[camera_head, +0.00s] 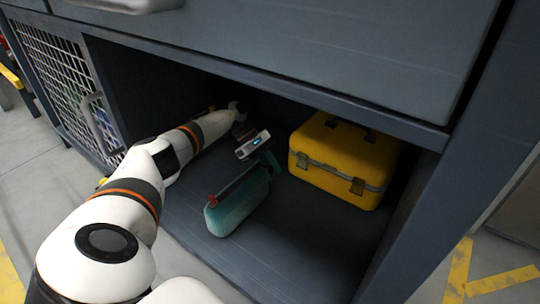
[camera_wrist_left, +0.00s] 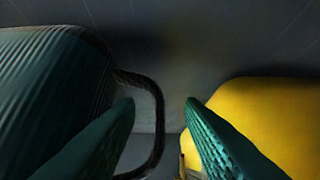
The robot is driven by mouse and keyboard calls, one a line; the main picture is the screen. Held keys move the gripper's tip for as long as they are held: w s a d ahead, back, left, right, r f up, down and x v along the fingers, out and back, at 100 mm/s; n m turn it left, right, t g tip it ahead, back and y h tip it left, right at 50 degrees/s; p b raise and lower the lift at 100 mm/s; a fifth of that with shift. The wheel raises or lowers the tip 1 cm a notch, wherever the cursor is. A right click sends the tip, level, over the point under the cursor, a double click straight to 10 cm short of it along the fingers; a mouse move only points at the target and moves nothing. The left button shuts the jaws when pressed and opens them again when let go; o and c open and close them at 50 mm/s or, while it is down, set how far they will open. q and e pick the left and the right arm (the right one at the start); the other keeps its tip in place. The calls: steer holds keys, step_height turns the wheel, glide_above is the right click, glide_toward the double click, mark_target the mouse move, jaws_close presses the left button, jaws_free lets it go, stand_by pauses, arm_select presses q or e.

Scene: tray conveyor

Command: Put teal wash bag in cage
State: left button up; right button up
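The teal wash bag (camera_head: 237,207) lies on the floor of the open dark compartment in the head view. In the left wrist view the ribbed bag (camera_wrist_left: 45,85) fills the left side, and its black loop handle (camera_wrist_left: 159,115) reaches between my fingers. My left gripper (camera_head: 268,158) is at the bag's far end; in the wrist view its two green fingers (camera_wrist_left: 160,102) are apart, one on each side of the handle's outer part. I cannot tell whether they touch it. The cage with a white mesh door (camera_head: 60,80) is at the left. My right gripper is out of view.
A yellow case (camera_head: 340,165) stands just right of the bag, and it is close to the right finger in the wrist view (camera_wrist_left: 265,115). The compartment's top edge (camera_head: 270,85) and right wall (camera_head: 405,235) bound the space. The compartment floor (camera_head: 300,240) in front is clear.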

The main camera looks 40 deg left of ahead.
arm_select(q)
steer(key=shift+r, duration=0.3)
steer(key=w+p+v, duration=0.1)
steer(key=p+v, duration=0.1)
steer(key=v, duration=0.9)
steer(key=shift+s+a+r, duration=0.25)
steer(key=shift+s+a, duration=0.05)
steer(key=shift+s, duration=0.15)
steer(key=shift+s, duration=0.1)
